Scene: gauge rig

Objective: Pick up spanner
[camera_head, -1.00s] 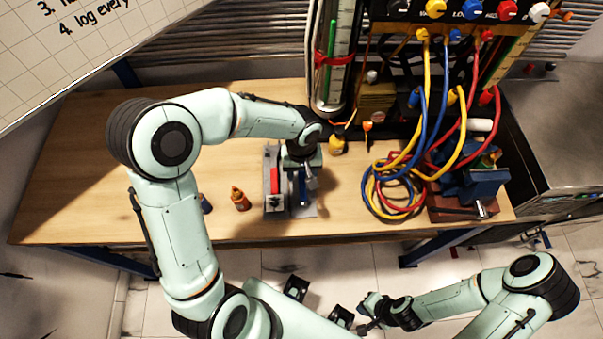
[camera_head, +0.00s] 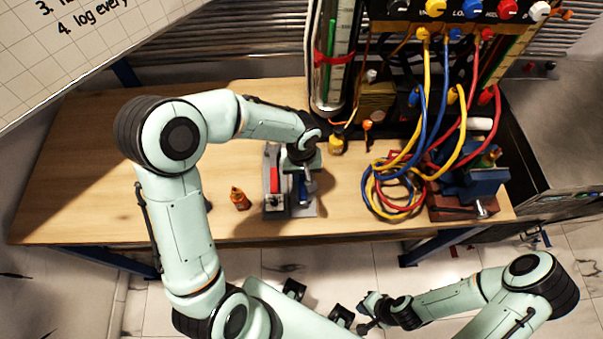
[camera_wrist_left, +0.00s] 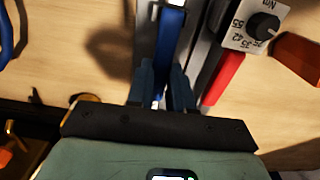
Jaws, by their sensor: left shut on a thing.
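The spanner, a long tool with a blue handle (camera_wrist_left: 171,35), lies between the two fingers of my left gripper (camera_wrist_left: 162,92) in the left wrist view. The fingers are shut on it. In the head view my left gripper (camera_head: 303,170) is over the grey rack (camera_head: 272,209) on the bench, and the blue part of the spanner (camera_head: 304,188) shows just below it. My wrist hides the rest of the spanner. My right gripper (camera_head: 369,312) is low in the head view, away from the bench, and its jaw opening is unclear.
A red-handled tool (camera_wrist_left: 224,78) with an Nm dial (camera_wrist_left: 262,25) lies beside the spanner. A small orange bottle (camera_head: 240,199) stands left of the rack. Coiled hoses (camera_head: 392,192) and a blue vise (camera_head: 470,185) are to the right. The bench's left side (camera_head: 80,190) is clear.

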